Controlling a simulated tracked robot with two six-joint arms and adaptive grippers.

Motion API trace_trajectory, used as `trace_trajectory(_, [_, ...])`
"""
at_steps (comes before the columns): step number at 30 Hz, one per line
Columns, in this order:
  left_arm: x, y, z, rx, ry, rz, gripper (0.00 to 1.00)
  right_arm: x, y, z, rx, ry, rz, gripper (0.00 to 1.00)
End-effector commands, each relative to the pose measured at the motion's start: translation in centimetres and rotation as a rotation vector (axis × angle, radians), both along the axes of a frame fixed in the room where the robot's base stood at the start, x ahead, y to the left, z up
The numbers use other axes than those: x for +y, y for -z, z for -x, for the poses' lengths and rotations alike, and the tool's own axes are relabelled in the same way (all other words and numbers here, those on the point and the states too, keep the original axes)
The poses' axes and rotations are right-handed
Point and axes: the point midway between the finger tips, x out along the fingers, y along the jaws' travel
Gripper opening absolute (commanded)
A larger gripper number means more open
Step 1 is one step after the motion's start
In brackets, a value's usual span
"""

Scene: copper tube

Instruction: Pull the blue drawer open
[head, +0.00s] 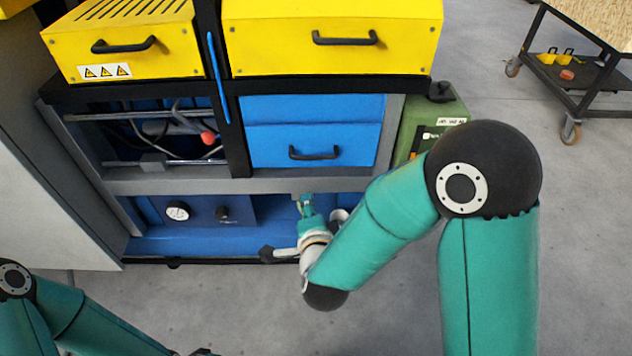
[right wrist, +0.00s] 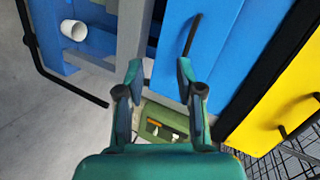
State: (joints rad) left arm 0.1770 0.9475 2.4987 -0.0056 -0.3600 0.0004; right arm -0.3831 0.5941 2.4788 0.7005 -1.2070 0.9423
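The blue drawer (head: 350,150) is in the cabinet's middle right bay and looks flush with it. Its black bar handle (head: 314,153) is on the front. In the right wrist view the drawer front (right wrist: 178,20) and its handle (right wrist: 192,36) are ahead of the fingers, near the top. My right gripper (head: 306,204) is below the drawer, in front of the lower bay, apart from the handle. In the right wrist view my right gripper (right wrist: 159,72) has its fingers spread with nothing between them.
Yellow drawers (head: 335,40) sit above the blue one. A green container (head: 438,110) stands right of the cabinet. A black rail (head: 205,261) runs along the cabinet's base. A white cup-like item (right wrist: 73,29) is in the lower bay. A cart (head: 590,85) stands far right.

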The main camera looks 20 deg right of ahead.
Motion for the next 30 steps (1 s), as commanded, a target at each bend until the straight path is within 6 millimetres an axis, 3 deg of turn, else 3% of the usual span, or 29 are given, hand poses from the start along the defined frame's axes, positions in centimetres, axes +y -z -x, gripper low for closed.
trace_trajectory(1, [0.0, 2.3, 0.0, -0.001, 0.000, 0.000, 0.40, 0.0, 0.1, -0.1, -0.070, 0.045, -0.044, 0.37])
trace_trajectory(3, [0.0, 3.1, 0.0, -0.001, 0.000, 0.000, 0.40, -0.2, -1.1, 0.0, -0.143, 0.104, -0.097, 0.37])
trace_trajectory(7, [0.0, 3.8, 0.0, -0.001, 0.000, 0.000, 0.40, -0.6, -2.5, 0.0, -0.218, 0.159, -0.151, 0.37])
trace_trajectory(13, [0.0, 3.5, 0.0, -0.001, 0.001, 0.000, 0.40, -1.2, -2.7, -1.5, -0.231, 0.175, -0.163, 0.37])
trace_trajectory(30, [0.0, 3.5, 0.0, -0.001, 0.000, 0.000, 0.40, -4.3, -0.1, -12.3, -0.228, 0.170, -0.160, 0.37])
